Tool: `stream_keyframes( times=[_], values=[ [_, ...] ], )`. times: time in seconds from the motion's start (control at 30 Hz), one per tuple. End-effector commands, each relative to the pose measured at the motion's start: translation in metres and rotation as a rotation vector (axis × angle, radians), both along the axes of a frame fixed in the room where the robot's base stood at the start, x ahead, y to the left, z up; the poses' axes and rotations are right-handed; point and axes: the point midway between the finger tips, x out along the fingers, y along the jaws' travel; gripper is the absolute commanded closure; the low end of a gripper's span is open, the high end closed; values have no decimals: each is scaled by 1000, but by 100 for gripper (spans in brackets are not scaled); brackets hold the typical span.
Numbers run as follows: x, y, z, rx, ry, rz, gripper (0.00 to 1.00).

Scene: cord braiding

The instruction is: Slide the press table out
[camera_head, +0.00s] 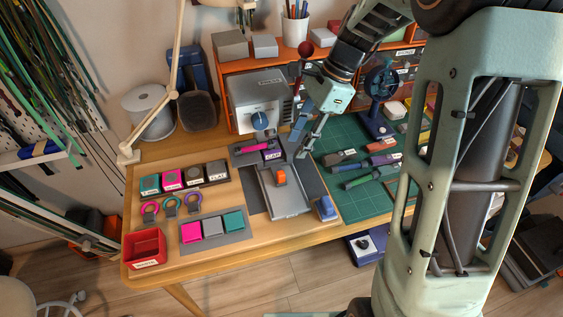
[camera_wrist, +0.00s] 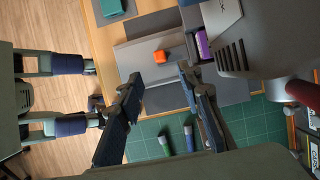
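The press is a grey box (camera_head: 262,92) with a blue knob, at the back of the table. A flat grey plate, which looks like the press table (camera_head: 287,204), lies in front of it on a dark mat. The plate (camera_wrist: 133,62) and orange block (camera_wrist: 160,56) also show in the wrist view. Contact with the plate cannot be told.
A purple labelled block (camera_head: 271,154) stands beside the plate's far end. A blue item (camera_head: 326,208) is at its right. The green cutting mat (camera_head: 365,198) holds several tools. Colored swatches (camera_head: 212,228) and a red bin (camera_head: 145,248) lie left. Bare wood lies in front.

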Motion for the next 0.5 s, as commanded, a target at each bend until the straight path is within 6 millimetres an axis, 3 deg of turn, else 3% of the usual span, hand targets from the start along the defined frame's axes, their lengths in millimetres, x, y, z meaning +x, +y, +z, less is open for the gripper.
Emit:
stream_keyframes(
  times=[0.5],
  values=[
    [-10,31,-80,-2,2,3,67]
  ],
)
